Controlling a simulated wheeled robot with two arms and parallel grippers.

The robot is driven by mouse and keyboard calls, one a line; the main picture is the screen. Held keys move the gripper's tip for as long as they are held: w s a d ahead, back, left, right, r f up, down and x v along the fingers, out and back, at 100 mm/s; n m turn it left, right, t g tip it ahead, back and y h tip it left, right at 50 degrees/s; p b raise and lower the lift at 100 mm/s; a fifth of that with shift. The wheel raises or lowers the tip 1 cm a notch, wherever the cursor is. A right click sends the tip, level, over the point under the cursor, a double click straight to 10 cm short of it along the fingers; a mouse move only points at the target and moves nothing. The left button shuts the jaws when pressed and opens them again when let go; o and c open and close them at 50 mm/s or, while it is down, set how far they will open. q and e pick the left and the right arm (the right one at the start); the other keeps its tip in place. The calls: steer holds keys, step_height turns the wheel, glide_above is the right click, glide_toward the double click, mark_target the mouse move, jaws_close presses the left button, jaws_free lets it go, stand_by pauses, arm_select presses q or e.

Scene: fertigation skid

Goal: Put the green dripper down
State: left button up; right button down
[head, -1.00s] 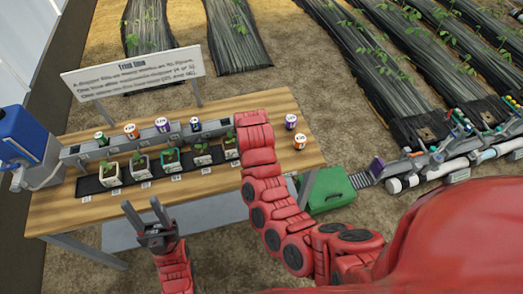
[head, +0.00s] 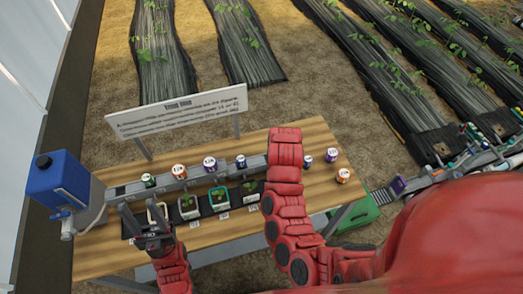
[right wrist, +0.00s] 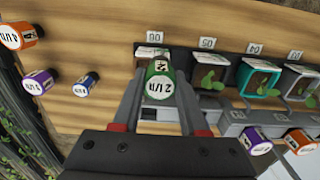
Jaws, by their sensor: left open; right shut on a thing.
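In the right wrist view, my right gripper (right wrist: 158,90) is shut on the green dripper (right wrist: 159,72), whose white face reads 2 l/h. The dripper is above the strip of small pots, near a white pot partly hidden behind it; I cannot tell whether they touch. In the head view, my right arm hides this gripper and the held dripper. Another green-topped dripper (head: 148,180) stands at the left of the grey rail (head: 130,188). My left gripper (head: 146,218) is open and empty, in front of the leftmost pots.
Orange (head: 179,170), purple (head: 210,163) and blue (head: 241,161) drippers stand along the rail. Loose drippers stand at the table's right end, one orange (head: 343,175). A blue tank (head: 58,182) is at the left, a sign (head: 180,110) behind. The front wood strip is mostly clear.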

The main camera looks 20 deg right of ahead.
steer(key=w+b, duration=0.2)
steer(key=w, duration=0.2)
steer(key=w+b, duration=0.3)
steer(key=w+f+b, duration=0.1)
steer(key=w+b, duration=0.1)
steer(key=w, duration=0.2)
steer(key=shift+w+d+b, duration=0.3)
steer(key=shift+w+d, duration=0.05)
steer(key=shift+d, duration=0.05)
steer(key=shift+w+f+p, duration=0.15)
steer(key=shift+w+p, duration=0.25)
steer(key=shift+w, duration=0.6)
step_height(320, 180, down, 2)
steer(key=shift+f+p, duration=0.2)
steer(key=shift+p, duration=0.65)
steer(key=shift+f, duration=0.65)
